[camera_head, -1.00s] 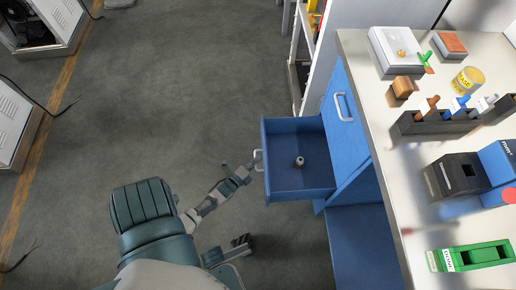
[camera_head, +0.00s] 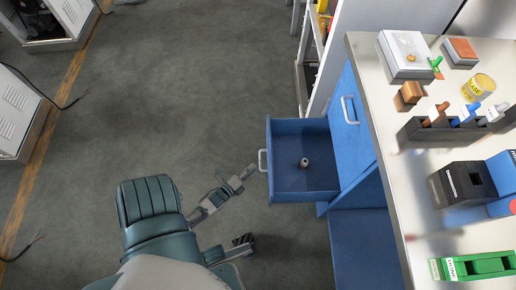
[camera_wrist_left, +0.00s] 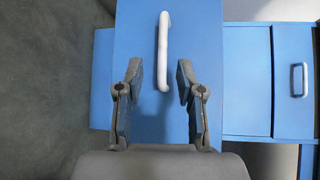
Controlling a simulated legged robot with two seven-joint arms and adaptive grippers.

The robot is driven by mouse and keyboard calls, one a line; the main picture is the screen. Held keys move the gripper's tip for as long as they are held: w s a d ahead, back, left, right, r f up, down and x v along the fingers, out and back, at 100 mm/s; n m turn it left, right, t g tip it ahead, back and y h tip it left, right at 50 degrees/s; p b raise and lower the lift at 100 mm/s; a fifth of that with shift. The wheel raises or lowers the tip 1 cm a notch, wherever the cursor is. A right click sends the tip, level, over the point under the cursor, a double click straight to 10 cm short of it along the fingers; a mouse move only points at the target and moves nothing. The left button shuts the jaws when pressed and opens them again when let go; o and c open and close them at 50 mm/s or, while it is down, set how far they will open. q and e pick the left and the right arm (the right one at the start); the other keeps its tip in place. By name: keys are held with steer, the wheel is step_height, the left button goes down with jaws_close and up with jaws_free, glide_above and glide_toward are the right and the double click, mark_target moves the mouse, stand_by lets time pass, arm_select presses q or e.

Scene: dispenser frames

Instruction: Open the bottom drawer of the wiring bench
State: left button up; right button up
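The blue wiring bench has a drawer (camera_head: 318,180) pulled well out to the left, below another front (camera_head: 350,135) that is closed. Its white handle (camera_head: 262,161) is on the drawer's left face. My left gripper (camera_head: 243,176) is just left of the handle and apart from it. In the left wrist view, my left gripper (camera_wrist_left: 159,75) is open, its fingers on either side of the lower end of the handle (camera_wrist_left: 163,45), with nothing held. My right gripper (camera_head: 242,241) is low in the head view, away from the bench; its finger state is unclear.
A small grey cylindrical part (camera_head: 304,163) stands in the open drawer. The bench top (camera_head: 415,220) holds a green holder (camera_head: 480,266), a black block (camera_head: 462,185) and a yellow tin (camera_head: 479,87). The floor (camera_head: 200,90) left of the drawer is clear.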

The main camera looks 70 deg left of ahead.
arm_select(q)
steer(key=v, duration=0.5)
steer(key=shift+s, duration=0.15)
stand_by(0.3)
